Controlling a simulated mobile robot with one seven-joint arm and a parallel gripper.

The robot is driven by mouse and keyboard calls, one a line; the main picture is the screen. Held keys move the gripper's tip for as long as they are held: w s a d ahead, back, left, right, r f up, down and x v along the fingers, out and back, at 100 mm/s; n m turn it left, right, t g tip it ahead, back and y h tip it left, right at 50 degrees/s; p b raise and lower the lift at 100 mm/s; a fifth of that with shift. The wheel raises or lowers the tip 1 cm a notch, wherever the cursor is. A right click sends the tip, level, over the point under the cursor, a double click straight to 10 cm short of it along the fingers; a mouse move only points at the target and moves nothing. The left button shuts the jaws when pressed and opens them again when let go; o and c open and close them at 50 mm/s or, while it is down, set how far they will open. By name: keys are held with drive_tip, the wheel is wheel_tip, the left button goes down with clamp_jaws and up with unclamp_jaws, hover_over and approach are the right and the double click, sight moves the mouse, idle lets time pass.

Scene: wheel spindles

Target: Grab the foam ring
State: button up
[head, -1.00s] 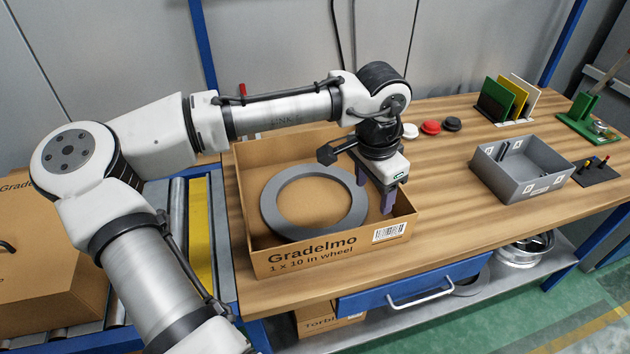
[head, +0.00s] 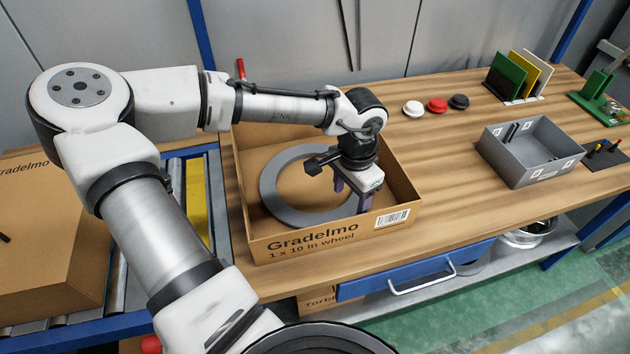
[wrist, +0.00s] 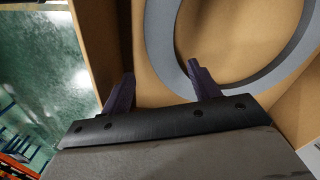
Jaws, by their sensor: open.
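The foam ring (head: 268,192) is a flat grey ring lying inside an open cardboard box (head: 330,238) marked "Gradelmo 1 x 10 in wheel". My gripper (head: 352,196) is open and empty, pointing down over the right part of the ring, near the box's front right corner. My wrist partly hides the ring there. In the wrist view the ring (wrist: 245,92) fills the upper right. The right finger of my gripper (wrist: 160,75) overlaps the ring's near edge, and the left finger lies beyond it, towards the box wall. I cannot tell whether either finger touches the ring.
The box walls stand close around the gripper. To the right on the wooden workbench (head: 435,190) are a grey divided bin (head: 535,175), white, red and black round pieces (head: 437,105) and a rack of coloured panels (head: 520,80). A roller conveyor with a cardboard box (head: 55,250) is at left.

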sight(348, 211)
drive_tip(key=shift+w+f+p, duration=0.15)
drive_tip(key=shift+f+p, duration=0.1)
drive_tip(key=shift+f, duration=0.95)
drive_tip(key=shift+w+f+p, duration=0.1)
drive_tip(key=shift+f+p, duration=0.15)
drive_tip(key=shift+f, duration=0.95)
drive_tip(key=c, duration=1.1)
drive_tip(key=shift+o, duration=0.2)
drive_tip(key=shift+r, duration=0.1)
